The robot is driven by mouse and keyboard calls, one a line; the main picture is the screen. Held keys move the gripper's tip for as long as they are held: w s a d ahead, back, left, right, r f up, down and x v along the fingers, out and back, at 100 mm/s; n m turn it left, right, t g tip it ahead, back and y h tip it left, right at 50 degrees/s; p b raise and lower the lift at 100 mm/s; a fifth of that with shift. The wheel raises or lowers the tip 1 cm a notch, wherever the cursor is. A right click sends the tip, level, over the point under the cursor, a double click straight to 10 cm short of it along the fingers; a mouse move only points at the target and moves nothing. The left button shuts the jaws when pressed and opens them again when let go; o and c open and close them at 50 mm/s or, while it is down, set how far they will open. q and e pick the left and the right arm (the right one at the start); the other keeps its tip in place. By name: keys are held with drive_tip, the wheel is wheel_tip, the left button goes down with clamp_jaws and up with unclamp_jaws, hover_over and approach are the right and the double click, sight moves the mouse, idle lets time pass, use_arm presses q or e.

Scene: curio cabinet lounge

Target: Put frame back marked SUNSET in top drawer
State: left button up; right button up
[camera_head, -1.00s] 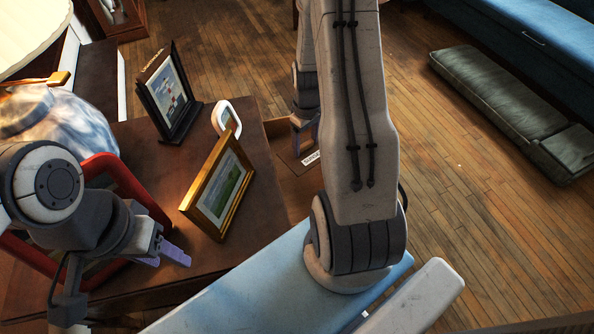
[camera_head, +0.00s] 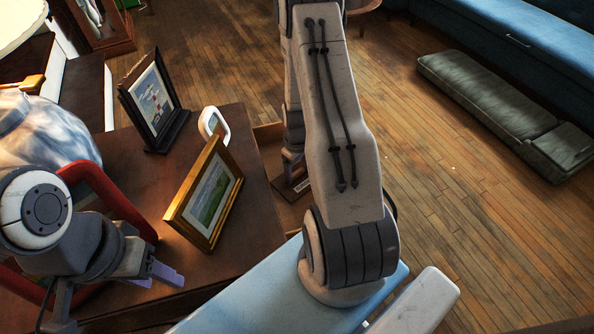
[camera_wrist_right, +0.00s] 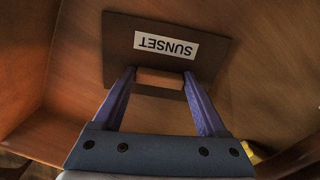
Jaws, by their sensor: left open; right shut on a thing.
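The frame back marked SUNSET (camera_wrist_right: 120,62) is a dark brown panel with a white label, upside down in the right wrist view. My right gripper (camera_wrist_right: 160,85) is shut on the light wooden block on its face. The panel is inside the open wooden drawer (camera_head: 268,134), whose walls surround it in the wrist view; I cannot tell if it touches the floor. In the head view my right arm partly hides the frame back (camera_head: 290,191) and drawer. My left gripper (camera_head: 158,276) is open and empty at the cabinet's near left.
On the cabinet top (camera_head: 245,215) stand a gold landscape frame (camera_head: 207,196), a black lighthouse frame (camera_head: 152,100) and a small white frame (camera_head: 213,123). A green cushion (camera_head: 500,110) lies on the floor right.

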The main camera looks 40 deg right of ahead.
sight(297, 173)
drive_tip(key=shift+f, duration=0.15)
drive_tip(key=o, duration=1.3)
wheel_tip(297, 173, up, 12)
drive_tip(key=p, duration=0.4)
drive_tip(key=shift+r, duration=0.2)
